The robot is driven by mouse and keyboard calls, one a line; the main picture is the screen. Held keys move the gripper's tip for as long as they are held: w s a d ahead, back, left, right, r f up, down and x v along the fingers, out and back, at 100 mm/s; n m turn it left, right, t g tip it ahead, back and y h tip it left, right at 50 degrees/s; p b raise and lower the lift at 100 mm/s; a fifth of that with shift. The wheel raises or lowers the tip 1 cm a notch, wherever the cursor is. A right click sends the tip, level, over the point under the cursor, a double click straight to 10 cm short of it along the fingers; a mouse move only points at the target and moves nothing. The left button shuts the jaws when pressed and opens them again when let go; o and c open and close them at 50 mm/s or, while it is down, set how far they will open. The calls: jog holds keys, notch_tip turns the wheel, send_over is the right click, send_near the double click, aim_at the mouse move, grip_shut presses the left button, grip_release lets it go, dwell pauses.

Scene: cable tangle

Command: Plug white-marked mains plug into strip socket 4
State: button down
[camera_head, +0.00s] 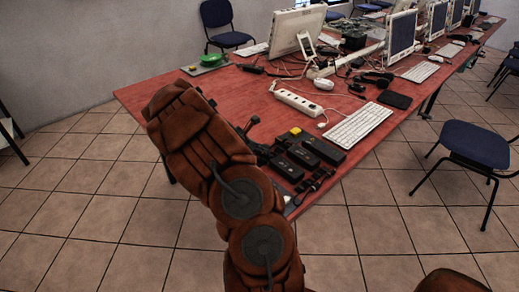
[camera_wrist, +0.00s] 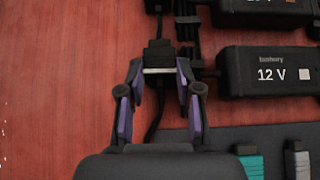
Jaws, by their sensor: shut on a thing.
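In the wrist view my gripper (camera_wrist: 159,76) has its purple-padded fingers closed around a black plug (camera_wrist: 158,50) with a white band across it. The plug is over the red table, and I cannot tell whether it touches the tabletop. A dark cable (camera_wrist: 155,122) runs below it between the fingers. In the head view a white power strip (camera_head: 299,102) lies on the table beyond my arm. Its socket numbers are too small to read. My arm hides the gripper and the held plug in that view.
Black power bricks (camera_head: 320,150) lie near the table's front edge; one brick (camera_wrist: 270,73) reads 12 V in the wrist view. Teal (camera_wrist: 250,163) and grey (camera_wrist: 297,163) connectors lie on a dark mat.

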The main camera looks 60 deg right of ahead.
notch_tip(320, 180, up, 6)
jog(key=p, duration=0.4)
jog(key=shift+r+p, duration=0.25)
jog(key=shift+p, duration=0.15)
